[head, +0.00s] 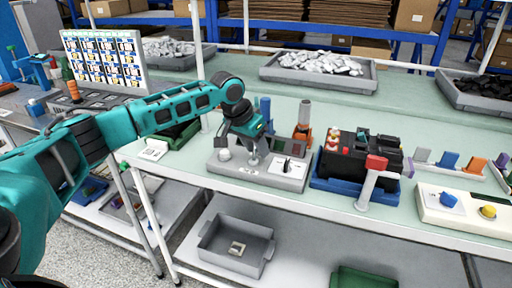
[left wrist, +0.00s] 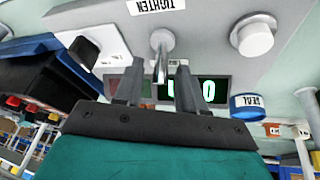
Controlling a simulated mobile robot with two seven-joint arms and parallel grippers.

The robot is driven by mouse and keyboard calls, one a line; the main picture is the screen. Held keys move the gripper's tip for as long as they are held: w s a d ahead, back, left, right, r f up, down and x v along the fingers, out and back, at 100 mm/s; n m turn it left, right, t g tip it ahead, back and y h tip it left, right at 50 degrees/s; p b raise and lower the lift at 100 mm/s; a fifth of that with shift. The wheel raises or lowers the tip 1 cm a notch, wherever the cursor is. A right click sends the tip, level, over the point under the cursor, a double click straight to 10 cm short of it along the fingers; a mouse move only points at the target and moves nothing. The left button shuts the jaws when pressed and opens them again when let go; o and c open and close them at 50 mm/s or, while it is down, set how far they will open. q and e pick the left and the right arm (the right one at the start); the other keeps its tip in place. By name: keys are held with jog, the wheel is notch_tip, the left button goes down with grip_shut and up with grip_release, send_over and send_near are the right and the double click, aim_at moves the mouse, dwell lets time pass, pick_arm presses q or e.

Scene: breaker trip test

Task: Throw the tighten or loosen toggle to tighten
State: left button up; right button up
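The grey tester box (head: 228,171) stands on the bench in the head view, with my left gripper (head: 253,146) just above it. In the left wrist view the metal toggle (left wrist: 162,45) rises from its panel, beside a label reading TIGHTEN (left wrist: 155,5). The left gripper (left wrist: 160,68) is open, one finger on each side of the toggle's lever. I see gaps beside the lever, but cannot tell whether either finger touches it. A display (left wrist: 209,90) with green digits is partly hidden behind the fingers. My right gripper is not in view.
On the tester are a white knob (head: 224,154) and a black switch on a white plate (head: 287,165). Right of it, a black device (head: 362,155) sits in a blue tray (head: 340,185). A box with blue and yellow controls (head: 467,218) stands farther right.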

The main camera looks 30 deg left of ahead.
pick_arm(q)
jog(key=shift+f, duration=0.1)
jog(key=shift+c, duration=0.5)
grip_shut()
